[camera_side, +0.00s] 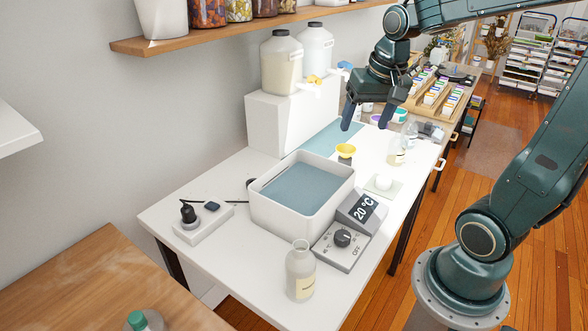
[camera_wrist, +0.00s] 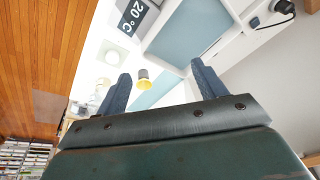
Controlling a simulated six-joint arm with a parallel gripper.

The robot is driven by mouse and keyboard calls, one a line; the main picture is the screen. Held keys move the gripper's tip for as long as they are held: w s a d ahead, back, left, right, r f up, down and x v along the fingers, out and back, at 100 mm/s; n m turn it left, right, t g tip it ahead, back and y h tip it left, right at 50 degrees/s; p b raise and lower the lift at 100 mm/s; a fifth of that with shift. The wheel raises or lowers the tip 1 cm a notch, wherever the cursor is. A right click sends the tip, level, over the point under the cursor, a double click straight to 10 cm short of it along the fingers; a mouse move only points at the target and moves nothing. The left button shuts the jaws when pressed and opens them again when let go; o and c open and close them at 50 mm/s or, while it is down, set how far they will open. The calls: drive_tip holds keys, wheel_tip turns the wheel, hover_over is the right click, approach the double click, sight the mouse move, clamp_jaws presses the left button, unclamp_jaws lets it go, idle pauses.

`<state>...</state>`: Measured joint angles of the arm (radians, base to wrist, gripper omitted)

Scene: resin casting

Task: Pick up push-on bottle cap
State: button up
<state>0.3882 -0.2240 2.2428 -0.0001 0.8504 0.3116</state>
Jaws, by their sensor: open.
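A small white round piece (camera_side: 384,182), which looks like the push-on bottle cap, sits on a pale square pad (camera_side: 397,190) right of the water bath. It also shows in the wrist view (camera_wrist: 112,57), left of my fingers. My gripper (camera_side: 366,120) hangs high above the bench, fingers pointing down, apart from the cap. In the wrist view my gripper (camera_wrist: 160,70) is open, with nothing held between its fingers. A yellow funnel-like piece (camera_side: 346,149) stands below it and shows between the fingers in the wrist view (camera_wrist: 143,75).
A white bath (camera_side: 270,213) with blue-grey liquid stands mid-bench, beside a 20 °C controller (camera_side: 342,240). A labelled bottle (camera_side: 300,272) stands in front. Clear bottles (camera_side: 397,153) stand farther back. Two large jugs (camera_side: 281,62) rest on a white block (camera_side: 280,120) at left.

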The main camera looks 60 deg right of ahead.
drive_tip(key=w+d+f+m+g, duration=0.2)
drive_tip(key=d+f+m, duration=0.35)
drive_tip(key=d, duration=0.45)
drive_tip(key=m+g+y, duration=0.1)
drive_tip(key=m, duration=0.4)
approach(383, 180)
drive_tip(key=shift+f+n, duration=0.25)
drive_tip(key=shift+f, duration=1.65)
drive_tip(key=shift+s+f, duration=0.1)
drive_tip(key=shift+f, duration=2.5)
drive_tip(key=c, duration=1)
drive_tip(key=shift+c, duration=0.2)
